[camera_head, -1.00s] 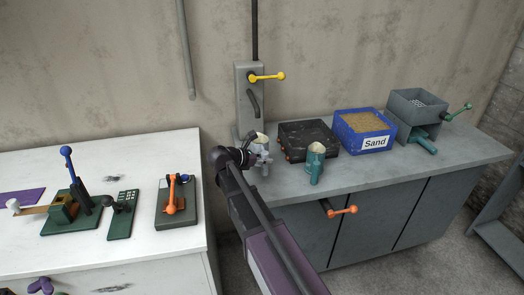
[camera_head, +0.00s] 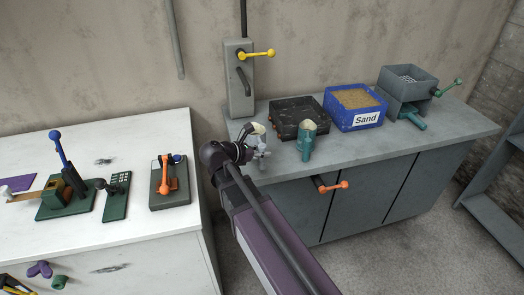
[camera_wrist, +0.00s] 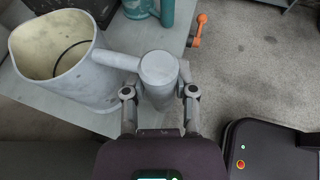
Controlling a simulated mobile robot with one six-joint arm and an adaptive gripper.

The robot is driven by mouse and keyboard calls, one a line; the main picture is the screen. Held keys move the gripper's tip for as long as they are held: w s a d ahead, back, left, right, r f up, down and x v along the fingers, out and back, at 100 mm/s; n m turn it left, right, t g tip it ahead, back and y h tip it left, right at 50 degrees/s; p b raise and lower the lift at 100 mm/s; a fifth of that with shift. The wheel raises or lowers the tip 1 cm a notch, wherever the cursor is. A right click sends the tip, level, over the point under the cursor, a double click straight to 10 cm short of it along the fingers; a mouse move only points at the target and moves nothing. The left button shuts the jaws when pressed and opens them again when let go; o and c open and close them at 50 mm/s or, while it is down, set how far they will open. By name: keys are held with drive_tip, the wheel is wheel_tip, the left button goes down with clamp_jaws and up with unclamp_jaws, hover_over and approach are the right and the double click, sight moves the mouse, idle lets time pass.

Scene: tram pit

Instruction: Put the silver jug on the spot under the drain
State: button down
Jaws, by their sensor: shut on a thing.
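The silver jug (camera_wrist: 68,62) is grey, pale inside, and its open top faces the wrist camera. My gripper (camera_wrist: 160,92) is shut on the jug's handle, its fingers either side of the round grip. In the head view the jug (camera_head: 258,130) shows partly behind my gripper (camera_head: 247,151), at the left front of the grey counter; I cannot tell whether it touches the counter. A grey box (camera_head: 238,85) with a yellow lever (camera_head: 257,54) and a curved grey spout (camera_head: 244,82) stands at the counter's back left. The marked spot is not clearly visible.
A teal jug (camera_head: 307,143) stands right of the silver jug. Behind are a black tray (camera_head: 296,120), a blue Sand bin (camera_head: 352,122) and a grey hopper (camera_head: 408,90). An orange lever (camera_head: 333,186) sticks out from the counter front. A white table (camera_head: 130,228) stands left.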

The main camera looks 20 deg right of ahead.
idle(0.3)
drive_tip(key=w+r+p, duration=0.1)
drive_tip(key=w, duration=0.3)
drive_tip(key=w+r+p, duration=0.1)
drive_tip(key=w, duration=0.3)
drive_tip(key=w+r+p, duration=0.1)
drive_tip(key=w, duration=0.4)
drive_tip(key=shift+d, duration=0.2)
drive_tip(key=shift+f, duration=0.1)
wheel_tip(320, 180, down, 6)
drive_tip(key=b, duration=0.6)
drive_tip(key=shift+f+b, duration=0.25)
drive_tip(key=shift+b, duration=0.15)
drive_tip(key=shift+f+b, duration=0.6)
drive_tip(key=shift+c, duration=1.7)
unclamp_jaws()
